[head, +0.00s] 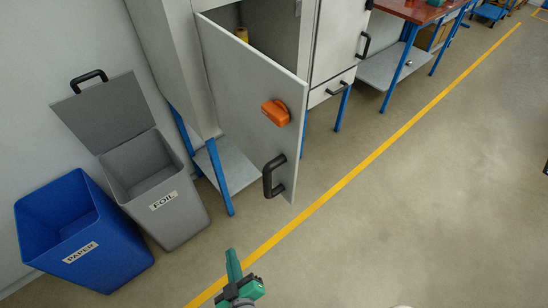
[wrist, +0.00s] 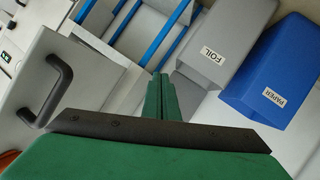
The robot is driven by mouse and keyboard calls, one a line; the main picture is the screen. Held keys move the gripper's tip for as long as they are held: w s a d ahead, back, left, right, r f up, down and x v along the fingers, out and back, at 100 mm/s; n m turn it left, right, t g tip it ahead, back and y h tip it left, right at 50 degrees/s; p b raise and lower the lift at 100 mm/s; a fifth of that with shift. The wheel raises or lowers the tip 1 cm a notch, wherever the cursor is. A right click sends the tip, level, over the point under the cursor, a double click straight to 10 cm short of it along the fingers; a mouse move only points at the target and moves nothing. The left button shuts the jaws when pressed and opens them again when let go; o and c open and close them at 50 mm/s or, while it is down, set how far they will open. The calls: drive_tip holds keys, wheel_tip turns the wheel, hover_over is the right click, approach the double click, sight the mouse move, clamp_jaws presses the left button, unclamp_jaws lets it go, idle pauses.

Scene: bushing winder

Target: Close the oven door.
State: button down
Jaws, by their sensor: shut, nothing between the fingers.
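The oven door (head: 240,95) is a pale grey panel that stands wide open from the grey cabinet. It has a black handle (head: 273,175) near its lower free corner and an orange fitting (head: 275,112) on its outer face. My gripper (head: 232,262) is at the bottom of the head view, below and in front of the door, apart from it. In the wrist view my green fingers (wrist: 161,92) are together and empty. The door (wrist: 95,72) and its handle (wrist: 50,88) lie to their left there, with a visible gap.
A grey foil bin (head: 165,190) with its lid up and a blue paper bin (head: 95,240) stand left of the door. Blue frame legs (head: 220,175) stand below the cabinet. A yellow object (head: 241,34) sits inside. The floor (head: 430,190) to the right is clear.

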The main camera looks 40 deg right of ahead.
sight(285, 151)
drive_tip(key=w+d+r+m+h, duration=0.3)
drive_tip(key=w+d+r+h, duration=0.25)
drive_tip(key=w, duration=0.25)
wheel_tip(285, 151, up, 20)
drive_tip(key=s+d+m+g+h, duration=0.1)
drive_tip(key=s+m+g+h, duration=0.1)
drive_tip(key=m+g+h, duration=0.95)
drive_tip(key=d+m+y, duration=0.1)
drive_tip(key=d, duration=0.3)
drive_tip(key=d+m+g+y, duration=0.1)
drive_tip(key=d+m, duration=0.1)
drive_tip(key=d, duration=0.2)
drive_tip(key=d+m+y, duration=0.1)
drive_tip(key=d+m, duration=0.1)
drive_tip(key=d, duration=0.3)
drive_tip(key=shift+w+r, duration=0.2)
drive_tip(key=shift+d, duration=0.3)
drive_tip(key=shift+w, duration=0.1)
drive_tip(key=shift+w, duration=0.1)
